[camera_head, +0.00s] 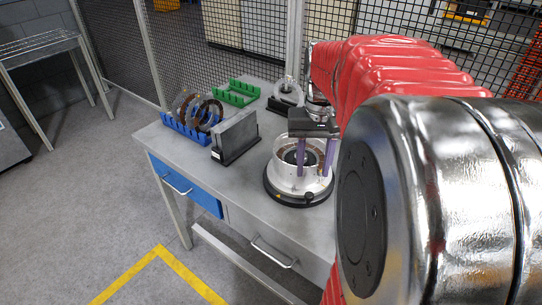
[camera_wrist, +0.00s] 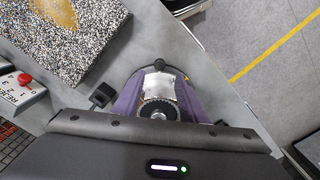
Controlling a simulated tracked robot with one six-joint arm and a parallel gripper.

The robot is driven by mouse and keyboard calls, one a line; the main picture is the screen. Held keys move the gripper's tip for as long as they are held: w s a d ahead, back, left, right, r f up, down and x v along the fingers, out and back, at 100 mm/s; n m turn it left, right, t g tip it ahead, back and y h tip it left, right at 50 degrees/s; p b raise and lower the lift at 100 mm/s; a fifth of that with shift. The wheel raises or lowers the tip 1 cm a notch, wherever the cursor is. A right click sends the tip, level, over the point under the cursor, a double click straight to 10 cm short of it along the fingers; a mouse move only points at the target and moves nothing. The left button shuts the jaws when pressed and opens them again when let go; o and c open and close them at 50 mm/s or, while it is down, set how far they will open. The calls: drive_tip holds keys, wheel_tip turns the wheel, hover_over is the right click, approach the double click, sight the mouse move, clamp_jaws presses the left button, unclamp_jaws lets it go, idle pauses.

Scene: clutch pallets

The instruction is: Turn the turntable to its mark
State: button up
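The turntable (camera_head: 297,203) is a round black base on the grey bench. A shiny silver drum (camera_head: 284,183) stands upright on it, with a brown ring and dark centre inside. My gripper (camera_head: 313,172) points down over the drum, its purple fingers apart. The left finger overlaps the drum's opening and the other is near its right side; contact is not clear. In the wrist view the fingers (camera_wrist: 158,88) stand either side of a silver part (camera_wrist: 160,84) and a dark toothed ring (camera_wrist: 158,109).
A dark grey upright block (camera_head: 235,137) stands left of the drum. A blue rack (camera_head: 185,129) with rings and a green rack (camera_head: 237,92) are farther back. A panel with a red knob (camera_wrist: 24,78) and a speckled slab (camera_wrist: 70,40) show in the wrist view. Wire mesh rises behind the bench.

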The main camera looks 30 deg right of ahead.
sight(310, 194)
wheel_tip(310, 194, down, 9)
drive_tip(key=shift+r, duration=0.1)
idle(0.3)
drive_tip(key=shift+c, duration=0.4)
clamp_jaws()
drive_tip(key=shift+d, duration=0.15)
